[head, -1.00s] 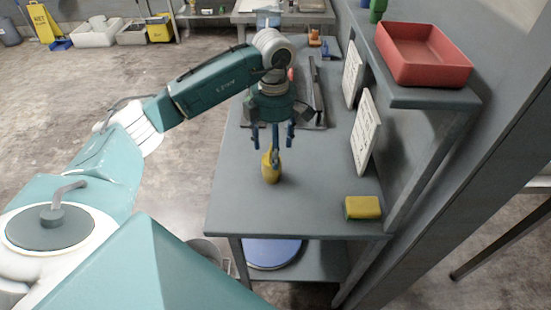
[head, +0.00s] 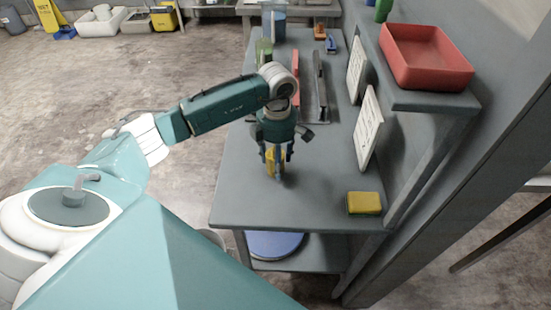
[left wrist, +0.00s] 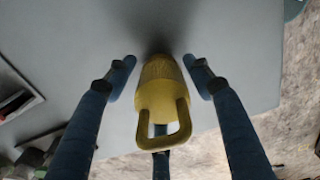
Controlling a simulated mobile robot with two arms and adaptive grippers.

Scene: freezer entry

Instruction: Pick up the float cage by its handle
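The yellow float cage (head: 270,162) stands on the grey bench, mostly hidden by my left gripper (head: 276,174) in the head view. In the left wrist view the float cage (left wrist: 158,84) has a rounded body and a squared loop handle (left wrist: 184,115) facing the camera. My left gripper (left wrist: 161,72) is open, with one blue finger on each side of the cage and gaps showing. A third finger shows below, partly behind the handle. I cannot tell whether it touches the cage. My right gripper is in neither view.
A yellow sponge (head: 364,203) lies on the bench near the right front. A red tray (head: 428,56) sits on the wall shelf at right. A dark tray (head: 314,112) and a green cup (head: 264,52) are farther back.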

